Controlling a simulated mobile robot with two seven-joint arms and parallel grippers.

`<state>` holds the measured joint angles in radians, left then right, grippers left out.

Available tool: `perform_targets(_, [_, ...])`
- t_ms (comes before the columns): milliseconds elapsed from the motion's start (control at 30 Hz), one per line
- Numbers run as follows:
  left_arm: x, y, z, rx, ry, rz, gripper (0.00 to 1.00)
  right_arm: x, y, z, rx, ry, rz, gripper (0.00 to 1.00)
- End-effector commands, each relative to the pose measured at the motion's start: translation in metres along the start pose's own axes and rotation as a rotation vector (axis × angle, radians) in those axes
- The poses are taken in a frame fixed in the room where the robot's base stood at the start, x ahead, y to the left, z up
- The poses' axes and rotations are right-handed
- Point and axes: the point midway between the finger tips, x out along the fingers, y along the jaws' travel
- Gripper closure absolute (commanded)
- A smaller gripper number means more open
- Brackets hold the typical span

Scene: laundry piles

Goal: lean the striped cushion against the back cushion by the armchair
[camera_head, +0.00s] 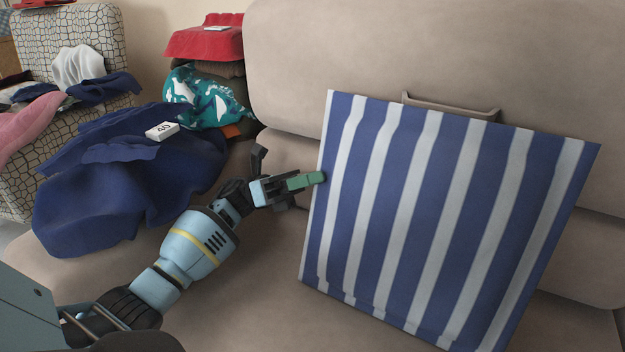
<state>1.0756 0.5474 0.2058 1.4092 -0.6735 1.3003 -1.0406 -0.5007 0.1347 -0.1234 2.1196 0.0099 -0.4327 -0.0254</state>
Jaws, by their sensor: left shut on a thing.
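The striped cushion (430,215), blue and white, stands tilted on the right half of the head view, in front of the beige back cushion (430,45). Its lower edge is near the beige seat; I cannot tell whether it touches the seat or the back cushion. My left gripper (318,178) is shut on the left edge of the striped cushion, with one green fingertip showing. The other fingertip is hidden. An armchair (75,35) with a cracked-tile pattern stands at the far left. My right gripper is out of view.
A dark blue cloth heap (100,205) lies at the left, with a white block marked 40 (162,130) on it. Folded clothes, a teal patterned cloth (205,98) and a red one (205,40), are stacked behind. A grey-brown rim (450,107) shows behind the cushion's top edge. The front seat (250,310) is bare.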

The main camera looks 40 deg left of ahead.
Motion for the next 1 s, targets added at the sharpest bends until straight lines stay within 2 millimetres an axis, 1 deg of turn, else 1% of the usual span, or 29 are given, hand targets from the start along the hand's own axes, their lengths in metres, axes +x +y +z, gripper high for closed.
perform_targets(33, [-0.0032,0.0073,-0.0047,-0.014,0.001,0.018,1.0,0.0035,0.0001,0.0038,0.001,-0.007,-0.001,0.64])
perform_targets(100, [-0.0037,0.0101,-0.0054,-0.02,0.001,0.023,1.0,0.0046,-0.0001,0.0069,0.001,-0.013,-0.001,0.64])
perform_targets(300, [-0.0045,0.0131,-0.0057,-0.026,0.001,0.03,1.0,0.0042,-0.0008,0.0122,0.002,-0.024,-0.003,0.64])
perform_targets(467, [-0.0047,0.0132,-0.0058,-0.026,0.001,0.031,1.0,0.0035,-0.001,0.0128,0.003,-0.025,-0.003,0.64])
perform_targets(500, [-0.0048,0.0132,-0.0058,-0.027,0.001,0.031,0.86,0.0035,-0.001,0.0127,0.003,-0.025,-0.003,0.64])
perform_targets(600, [-0.0046,0.0128,-0.0058,-0.026,0.001,0.029,0.72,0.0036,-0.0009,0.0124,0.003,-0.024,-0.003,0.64])
perform_targets(700, [-0.004,0.012,-0.0052,-0.024,0.001,0.026,0.61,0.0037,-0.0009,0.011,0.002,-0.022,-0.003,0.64])
perform_targets(1000, [-0.0036,0.0111,-0.0055,-0.021,0.004,0.022,0.61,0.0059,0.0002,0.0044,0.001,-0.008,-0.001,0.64])
